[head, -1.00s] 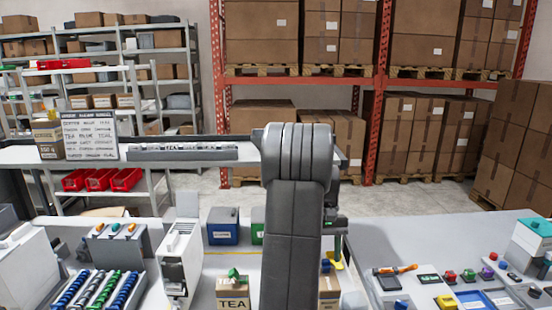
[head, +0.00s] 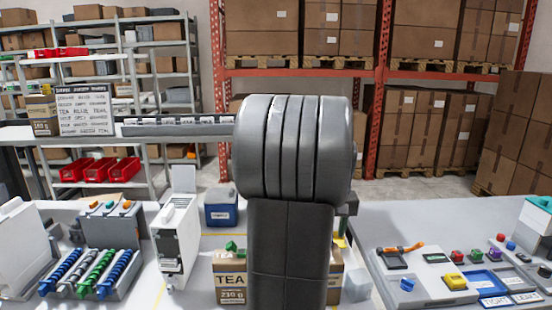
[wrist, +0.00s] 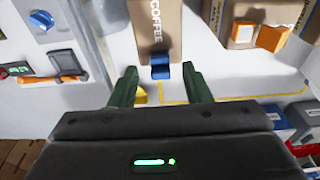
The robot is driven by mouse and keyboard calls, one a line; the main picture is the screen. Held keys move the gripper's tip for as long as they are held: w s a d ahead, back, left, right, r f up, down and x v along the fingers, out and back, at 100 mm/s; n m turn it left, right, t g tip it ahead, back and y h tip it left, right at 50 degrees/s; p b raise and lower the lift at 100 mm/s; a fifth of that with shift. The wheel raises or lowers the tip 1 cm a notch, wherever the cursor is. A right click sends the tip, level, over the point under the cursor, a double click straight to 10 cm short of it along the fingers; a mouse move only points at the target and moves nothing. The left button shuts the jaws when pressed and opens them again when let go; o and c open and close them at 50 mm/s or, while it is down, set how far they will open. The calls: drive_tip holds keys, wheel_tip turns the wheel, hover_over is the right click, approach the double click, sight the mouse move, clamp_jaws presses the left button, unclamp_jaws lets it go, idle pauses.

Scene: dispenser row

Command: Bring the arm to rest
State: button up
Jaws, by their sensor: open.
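My gripper (wrist: 163,86) shows in the wrist view as two dark green fingers, apart with no object held. A brown coffee box (wrist: 153,25) with a blue clip (wrist: 161,67) lies ahead of the gap between the fingertips. Whether the clip is level with the tips or beyond them I cannot tell. In the head view my own arm stands large in the middle and mostly hides the gripper.
In the head view a tea box (head: 230,283) stands just left of my arm, with a white dispenser (head: 176,240) and a blue box (head: 221,208) near it. A panel with coloured knobs (head: 453,281) is at right. Open floor (head: 405,188) shows behind the benches.

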drive_tip(key=shift+s+f+t+b, duration=0.1)
drive_tip(key=shift+s+t+b, duration=0.35)
drive_tip(key=shift+b, duration=0.95)
drive_tip(key=shift+s+f+t+b, duration=0.1)
drive_tip(key=shift+t+b, duration=0.65)
drive_tip(key=shift+b, duration=0.6)
drive_tip(key=shift+s+r+t+b, duration=0.1)
drive_tip(key=shift+t+b, duration=0.2)
drive_tip(key=shift+b, duration=0.2)
drive_tip(key=shift+r, duration=0.2)
